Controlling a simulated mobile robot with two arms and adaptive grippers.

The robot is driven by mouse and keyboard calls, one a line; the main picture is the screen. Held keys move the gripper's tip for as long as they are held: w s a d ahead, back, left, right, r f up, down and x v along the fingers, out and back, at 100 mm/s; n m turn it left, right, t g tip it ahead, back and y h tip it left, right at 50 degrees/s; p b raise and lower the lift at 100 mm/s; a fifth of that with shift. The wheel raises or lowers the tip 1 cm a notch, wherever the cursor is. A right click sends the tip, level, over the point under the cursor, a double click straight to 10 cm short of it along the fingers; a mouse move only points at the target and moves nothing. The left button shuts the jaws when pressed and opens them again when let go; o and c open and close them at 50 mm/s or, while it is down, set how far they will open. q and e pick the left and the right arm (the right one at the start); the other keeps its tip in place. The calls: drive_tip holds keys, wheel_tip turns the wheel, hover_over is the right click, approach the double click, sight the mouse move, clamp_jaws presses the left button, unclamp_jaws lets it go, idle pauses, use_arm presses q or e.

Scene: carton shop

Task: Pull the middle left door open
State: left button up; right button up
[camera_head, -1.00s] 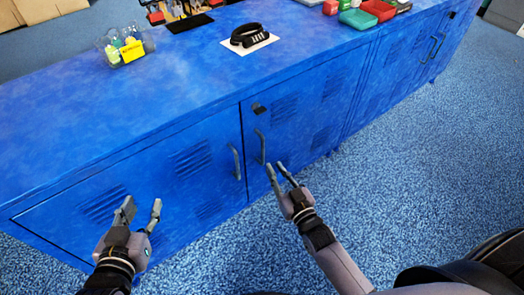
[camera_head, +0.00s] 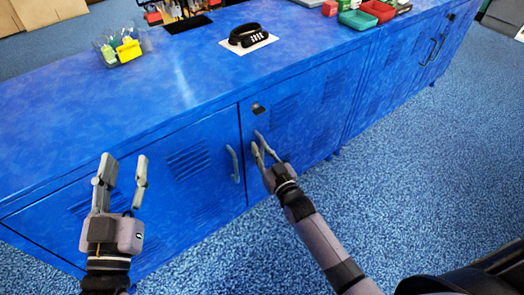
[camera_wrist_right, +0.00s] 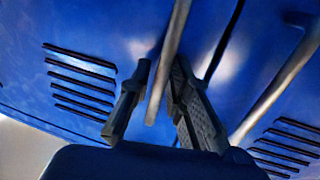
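The blue cabinet's middle left door (camera_head: 300,112) is closed, with a dark latch near its top left corner. Its grey handle (camera_wrist_right: 172,45) runs between the fingers of my right gripper (camera_wrist_right: 161,68) in the right wrist view. The right finger is against or very near the handle, and a small gap shows beside the left finger. In the head view my right gripper (camera_head: 262,148) covers most of this handle. My left gripper (camera_head: 122,172) is open and empty, in front of the leftmost door (camera_head: 165,185).
The leftmost door's handle (camera_head: 233,163) is close beside my right gripper. A clear bin (camera_head: 122,48), a black device on a white card (camera_head: 249,36) and coloured trays (camera_head: 357,19) stand on the cabinet top (camera_head: 190,80). The blue floor (camera_head: 400,170) is clear.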

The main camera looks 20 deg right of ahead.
drive_tip(key=shift+c, duration=0.4)
clamp_jaws()
